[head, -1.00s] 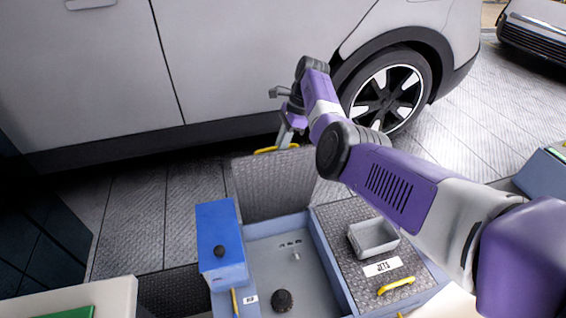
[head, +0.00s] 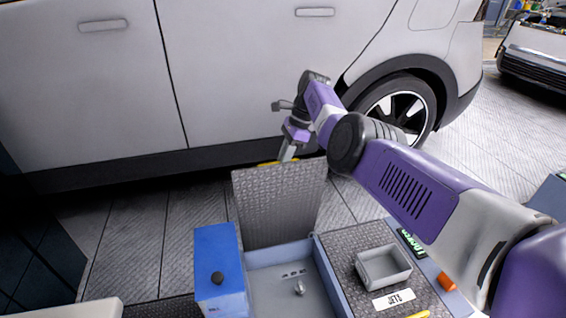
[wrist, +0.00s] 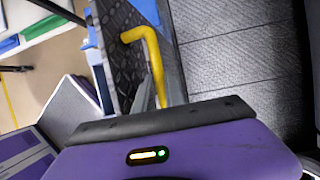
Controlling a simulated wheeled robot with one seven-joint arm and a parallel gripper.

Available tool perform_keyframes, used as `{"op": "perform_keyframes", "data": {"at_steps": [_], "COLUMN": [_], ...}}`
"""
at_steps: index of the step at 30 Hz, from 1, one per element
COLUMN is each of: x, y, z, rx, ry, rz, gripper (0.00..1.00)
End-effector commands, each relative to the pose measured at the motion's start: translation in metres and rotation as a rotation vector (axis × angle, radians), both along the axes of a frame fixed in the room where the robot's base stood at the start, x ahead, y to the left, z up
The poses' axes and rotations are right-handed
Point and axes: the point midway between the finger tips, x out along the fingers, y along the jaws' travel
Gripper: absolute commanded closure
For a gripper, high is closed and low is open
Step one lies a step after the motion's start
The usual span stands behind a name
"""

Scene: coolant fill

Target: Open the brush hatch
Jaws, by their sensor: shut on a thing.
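The hatch lid (head: 278,205), a grey diamond-plate panel, stands raised, roughly upright, at the back of an open blue-grey compartment (head: 270,290). Its yellow handle (head: 268,164) is on the lid's top edge and also shows in the wrist view (wrist: 152,52) as a bent yellow bar. My gripper (head: 287,153) is at the top of the lid, shut on this handle. In the wrist view my gripper (wrist: 157,92) partly hides the handle's near end. No label is readable on this lid.
A closed lid marked JETS (head: 393,299) with a grey tray (head: 383,265) on it is to the right. A blue box (head: 218,262) with a black knob is to the left. A white car (head: 110,90) stands close behind. Bare floor (head: 190,225) lies between.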

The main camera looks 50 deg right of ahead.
Motion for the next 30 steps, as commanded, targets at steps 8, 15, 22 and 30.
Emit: {"op": "perform_keyframes", "data": {"at_steps": [8, 15, 22, 30], "x": [-0.001, 0.000, -0.003, -0.010], "y": [0.000, 0.000, -0.007, -0.023], "z": [-0.001, 0.001, 0.018, 0.058], "rx": [-0.001, -0.001, -0.001, -0.002], "ry": [0.003, 0.001, 0.000, -0.001], "rz": [0.001, 0.000, 0.000, -0.001], "gripper": [0.64, 0.64, 0.64, 0.64]}}
